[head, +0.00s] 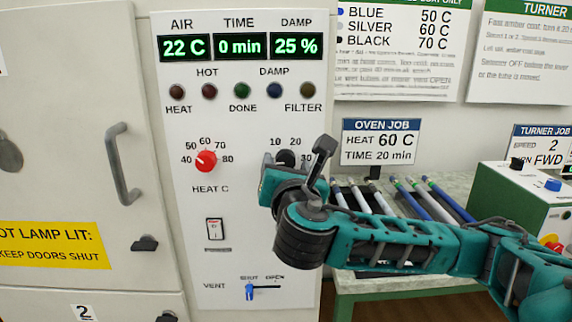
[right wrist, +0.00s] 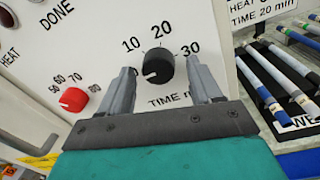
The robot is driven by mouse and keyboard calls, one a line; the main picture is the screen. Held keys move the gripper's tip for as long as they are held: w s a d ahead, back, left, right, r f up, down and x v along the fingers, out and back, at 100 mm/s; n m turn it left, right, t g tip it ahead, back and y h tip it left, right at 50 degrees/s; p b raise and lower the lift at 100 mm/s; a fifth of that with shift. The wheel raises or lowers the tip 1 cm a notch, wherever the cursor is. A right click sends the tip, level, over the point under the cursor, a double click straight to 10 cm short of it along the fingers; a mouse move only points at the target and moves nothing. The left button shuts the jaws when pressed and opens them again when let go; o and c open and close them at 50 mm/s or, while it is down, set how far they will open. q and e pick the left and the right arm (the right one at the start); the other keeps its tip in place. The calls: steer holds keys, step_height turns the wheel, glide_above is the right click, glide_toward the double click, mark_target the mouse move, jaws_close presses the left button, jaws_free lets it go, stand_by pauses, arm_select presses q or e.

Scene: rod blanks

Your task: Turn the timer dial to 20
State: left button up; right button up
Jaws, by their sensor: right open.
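The black timer dial (right wrist: 158,67) is on the white panel, with 10, 20 and 30 printed around it. Its pale mark points to the lower left, away from 20. In the head view the dial (head: 285,157) is partly hidden by my right gripper (head: 304,165). In the right wrist view my right gripper (right wrist: 160,70) is open, one finger on each side of the dial. I cannot tell whether either finger touches it. The time display (head: 239,47) reads 0 min. My left gripper is not in view.
The red heat dial (head: 206,161) is left of the timer dial. A rocker switch (head: 214,229) and blue vent lever (head: 249,291) sit lower. The oven job card (head: 381,141) reads 60 C, 20 min. Several rods (head: 383,197) lie on a bench at right.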

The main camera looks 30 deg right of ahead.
steer(key=shift+c, duration=0.2)
steer(key=c, duration=1)
